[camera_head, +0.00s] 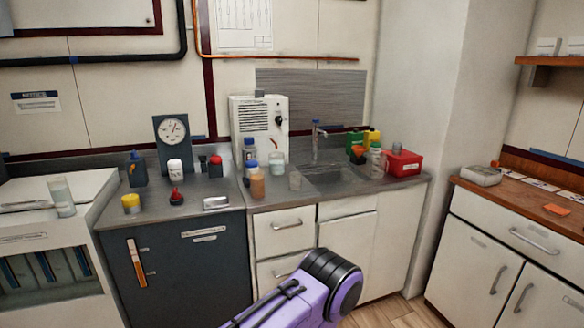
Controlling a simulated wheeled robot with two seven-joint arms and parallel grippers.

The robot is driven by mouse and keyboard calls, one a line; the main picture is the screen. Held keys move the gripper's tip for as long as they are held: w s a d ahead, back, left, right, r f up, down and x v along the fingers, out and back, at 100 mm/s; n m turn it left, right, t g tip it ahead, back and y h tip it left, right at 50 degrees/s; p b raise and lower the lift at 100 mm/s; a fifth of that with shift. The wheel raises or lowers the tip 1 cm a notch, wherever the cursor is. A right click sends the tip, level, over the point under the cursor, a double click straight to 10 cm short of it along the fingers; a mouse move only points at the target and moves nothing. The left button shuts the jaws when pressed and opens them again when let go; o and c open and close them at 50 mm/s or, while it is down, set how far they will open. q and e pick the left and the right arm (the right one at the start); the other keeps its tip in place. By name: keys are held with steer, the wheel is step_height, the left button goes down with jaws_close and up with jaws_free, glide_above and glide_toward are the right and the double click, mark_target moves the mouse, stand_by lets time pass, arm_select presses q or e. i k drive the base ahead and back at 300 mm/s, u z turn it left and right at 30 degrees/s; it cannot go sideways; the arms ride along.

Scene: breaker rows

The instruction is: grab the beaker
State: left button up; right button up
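A clear beaker-like glass (62,197) stands upright on the white unit at the far left. A smaller clear glass vessel (295,180) stands on the counter just left of the sink. A whitish vessel (277,164) stands a little behind it, near the white box. I cannot tell which of these is the beaker. A purple and black link of my arm shows at the bottom centre, in front of the drawers and well below the counter top. No fingertips of either gripper show.
The grey counter (225,187) holds several bottles, a dial gauge (174,140) and a metal tray (216,203). The sink (330,176) has a tap (316,140) behind it. A red box (403,163) stands right of the sink. A wooden-topped cabinet (530,210) is at right.

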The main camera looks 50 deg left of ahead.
mark_target(276, 159)
steer(key=z, duration=0.15)
steer(key=i, duration=1.75)
steer(key=u, duration=0.85)
